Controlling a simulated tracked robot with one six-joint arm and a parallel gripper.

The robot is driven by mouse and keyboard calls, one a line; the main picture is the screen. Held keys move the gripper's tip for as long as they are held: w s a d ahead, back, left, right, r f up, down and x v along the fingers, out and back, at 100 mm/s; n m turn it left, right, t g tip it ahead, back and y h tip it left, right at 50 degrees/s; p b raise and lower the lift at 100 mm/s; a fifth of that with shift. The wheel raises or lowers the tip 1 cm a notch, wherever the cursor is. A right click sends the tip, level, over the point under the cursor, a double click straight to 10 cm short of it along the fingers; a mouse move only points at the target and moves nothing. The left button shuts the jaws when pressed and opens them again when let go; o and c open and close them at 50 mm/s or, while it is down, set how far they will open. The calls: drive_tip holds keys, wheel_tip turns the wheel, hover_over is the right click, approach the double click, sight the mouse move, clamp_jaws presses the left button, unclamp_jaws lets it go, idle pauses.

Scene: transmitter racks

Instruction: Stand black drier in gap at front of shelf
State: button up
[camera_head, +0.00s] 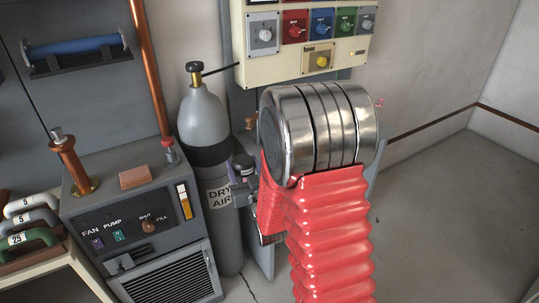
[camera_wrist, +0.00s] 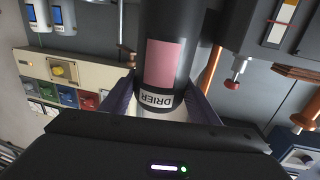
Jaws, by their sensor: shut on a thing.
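The black drier (camera_wrist: 165,65) is a dark cylinder with a pink window and a white "DRIER" label, which reads upside down in the wrist view. My gripper (camera_wrist: 160,104) is shut on it, with one finger on each side near the labelled end. The far end of the drier runs out of the top of the wrist view. In the head view, a small dark part of the drier (camera_head: 243,165) shows in front of the gas cylinder, and my arm hides most of my gripper. I cannot make out the shelf or its gap in either view.
A grey "DRY AIR" cylinder (camera_head: 205,125) stands close behind my gripper. A grey fan and pump cabinet (camera_head: 130,215) with copper pipes is to the left. A cream switch panel (camera_head: 285,50) hangs above. Two pale cylinders with blue windows (camera_wrist: 47,15) show in the wrist view. Floor is clear at right.

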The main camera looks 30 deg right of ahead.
drive_tip(key=a+f+n+y, duration=0.1)
drive_tip(key=a+f+y, duration=0.1)
drive_tip(key=a, duration=1)
drive_tip(key=shift+n+y, duration=0.4)
